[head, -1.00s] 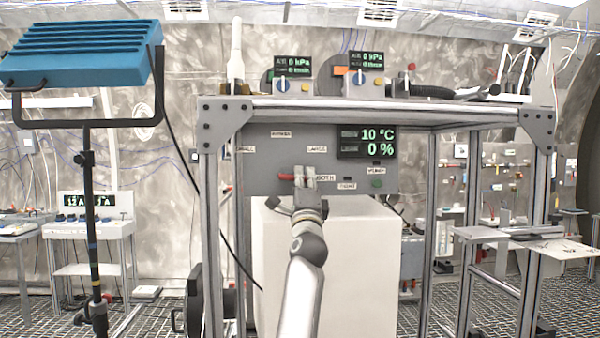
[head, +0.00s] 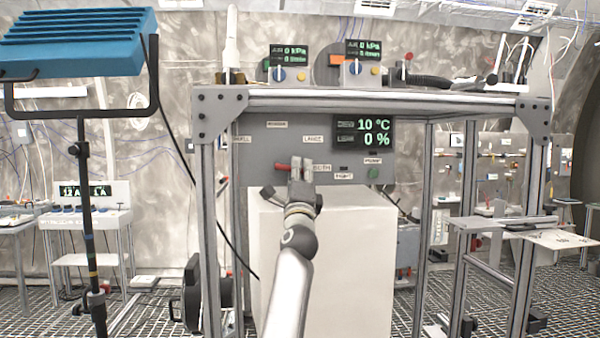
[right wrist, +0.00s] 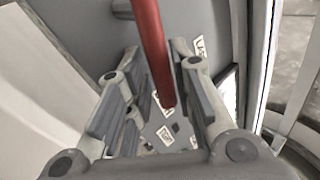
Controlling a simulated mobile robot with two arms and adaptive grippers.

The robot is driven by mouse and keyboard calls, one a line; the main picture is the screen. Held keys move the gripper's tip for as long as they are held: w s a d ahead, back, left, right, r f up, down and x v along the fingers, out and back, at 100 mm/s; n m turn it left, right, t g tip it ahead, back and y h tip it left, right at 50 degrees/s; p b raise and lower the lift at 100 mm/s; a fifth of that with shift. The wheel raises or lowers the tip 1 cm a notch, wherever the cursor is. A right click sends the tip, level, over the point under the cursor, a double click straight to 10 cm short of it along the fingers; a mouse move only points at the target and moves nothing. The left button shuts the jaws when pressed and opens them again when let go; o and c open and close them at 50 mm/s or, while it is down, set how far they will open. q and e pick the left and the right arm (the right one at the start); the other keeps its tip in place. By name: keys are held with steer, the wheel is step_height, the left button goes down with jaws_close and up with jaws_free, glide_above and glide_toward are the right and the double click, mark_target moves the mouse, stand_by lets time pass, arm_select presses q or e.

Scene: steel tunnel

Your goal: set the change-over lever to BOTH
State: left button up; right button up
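The change-over lever has a red handle (head: 282,167) on the grey panel (head: 262,160) under the frame's top. In the head view the handle's red end points left. The BOTH label (head: 322,168) is just right of my right gripper (head: 300,168), which partly covers the lever. In the right wrist view the red handle (right wrist: 153,50) runs down between the spread fingers of my right gripper (right wrist: 158,100), with gaps on both sides. Contact with the handle is not visible. My left gripper is not in view.
A display (head: 364,132) and a green button (head: 374,173) are on the panel's right. A white box (head: 350,250) stands below the panel. Metal posts (head: 209,240) flank it. A blue lamp (head: 75,40) on a stand is at the left.

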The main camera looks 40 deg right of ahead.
steer(key=v, duration=1.2)
stand_by(0.4)
